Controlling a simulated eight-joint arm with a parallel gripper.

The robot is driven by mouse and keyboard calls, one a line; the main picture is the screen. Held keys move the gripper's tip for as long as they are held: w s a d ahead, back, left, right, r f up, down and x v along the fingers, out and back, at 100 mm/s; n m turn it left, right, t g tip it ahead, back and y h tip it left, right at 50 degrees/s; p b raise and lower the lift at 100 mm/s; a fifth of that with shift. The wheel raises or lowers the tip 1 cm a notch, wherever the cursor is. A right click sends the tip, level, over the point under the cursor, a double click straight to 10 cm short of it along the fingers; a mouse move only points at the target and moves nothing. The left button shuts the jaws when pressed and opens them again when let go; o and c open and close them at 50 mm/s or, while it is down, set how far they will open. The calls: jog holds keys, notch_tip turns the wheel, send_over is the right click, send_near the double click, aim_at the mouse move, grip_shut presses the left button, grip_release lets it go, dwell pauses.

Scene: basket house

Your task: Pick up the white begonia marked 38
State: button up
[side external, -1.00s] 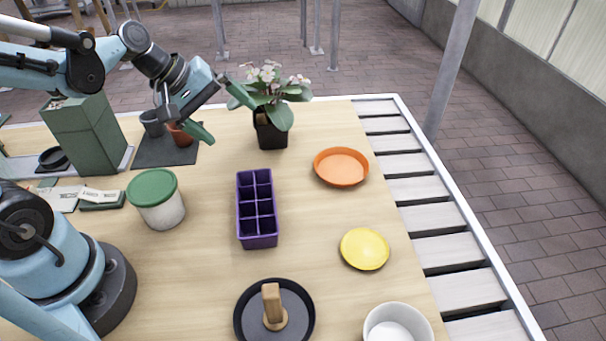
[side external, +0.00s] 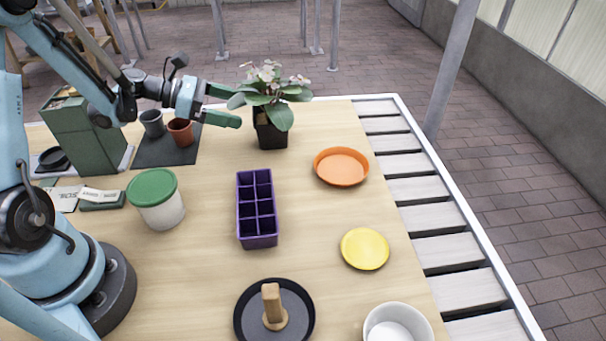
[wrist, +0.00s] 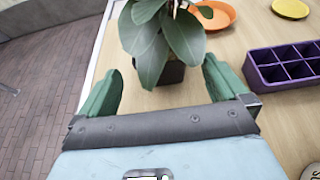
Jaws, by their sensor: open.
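The white begonia (side external: 272,82) stands upright in a black square pot (side external: 270,130) near the far edge of the table, with broad green leaves and pale flowers. No number 38 can be read on it. My gripper (side external: 238,106) is open, level, and just left of the plant in the side view. In the wrist view the begonia's leaves (wrist: 165,40) and the dark pot (wrist: 172,72) lie ahead, between my gripper's two green fingers (wrist: 165,92). The pot is not held. Leaves hide part of the pot there.
A purple cell tray (side external: 257,212) and an orange saucer (side external: 341,167) stand nearer than the begonia. A dark mat (side external: 150,155) carries a grey pot (side external: 152,124) and a terracotta pot (side external: 181,132) to the left. A green-lidded tub (side external: 156,200) stands left of the tray.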

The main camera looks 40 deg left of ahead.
aim_at(282, 119)
jog(key=x, duration=0.9)
jog(key=shift+w+d+f, duration=0.2)
jog(key=shift+w, duration=0.1)
jog(key=shift+c, duration=0.2)
jog(key=c, duration=0.8)
jog(key=shift+r, duration=0.1)
jog(key=shift+c, duration=0.2)
